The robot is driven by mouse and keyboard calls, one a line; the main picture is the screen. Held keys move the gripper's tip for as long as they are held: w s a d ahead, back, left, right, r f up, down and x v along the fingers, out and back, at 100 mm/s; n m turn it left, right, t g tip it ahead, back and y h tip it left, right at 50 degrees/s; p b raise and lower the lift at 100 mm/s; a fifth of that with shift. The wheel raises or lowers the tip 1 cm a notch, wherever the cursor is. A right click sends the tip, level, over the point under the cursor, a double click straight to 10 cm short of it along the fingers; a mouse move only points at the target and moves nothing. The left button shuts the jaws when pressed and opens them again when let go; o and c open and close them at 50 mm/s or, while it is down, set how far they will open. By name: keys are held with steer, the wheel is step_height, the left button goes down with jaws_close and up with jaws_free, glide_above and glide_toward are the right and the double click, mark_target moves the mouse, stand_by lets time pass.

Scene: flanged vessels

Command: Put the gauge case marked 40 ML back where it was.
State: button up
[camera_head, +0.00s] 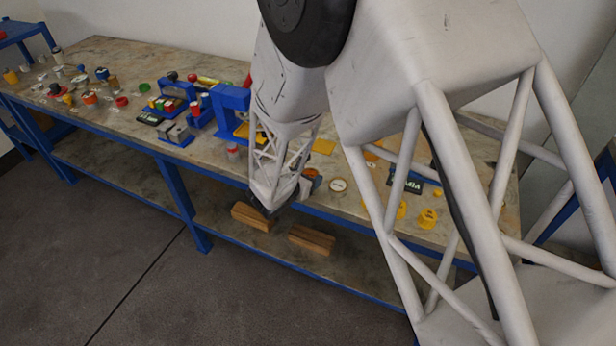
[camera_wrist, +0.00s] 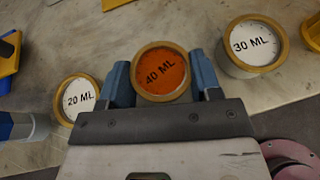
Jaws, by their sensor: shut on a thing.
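The gauge case marked 40 ML (camera_wrist: 161,73) has an orange face and a tan rim. It is between the two blue-grey fingers of my gripper (camera_wrist: 159,66), which is shut on it. In the head view an orange bit of the case (camera_head: 310,172) shows beside my gripper (camera_head: 306,183), mostly hidden by it. I cannot tell whether the case touches the bench or is just above it. A white-faced case marked 20 ML (camera_wrist: 79,99) is to its left in the wrist view. A white-faced case marked 30 ML (camera_wrist: 254,44) is to its right.
The stone-topped bench (camera_head: 130,62) has a blue frame and a lower shelf with two wooden blocks (camera_head: 312,239). Blue fixtures (camera_head: 231,100) stand left of my arm. Yellow pieces (camera_head: 428,218) lie to the right. Many small items crowd the bench's left end.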

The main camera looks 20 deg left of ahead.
steer(key=shift+f, duration=0.1)
steer(key=o, duration=1.1)
steer(key=shift+s, duration=0.1)
steer(key=v, duration=1.2)
steer(key=shift+r, duration=0.25)
stand_by(0.3)
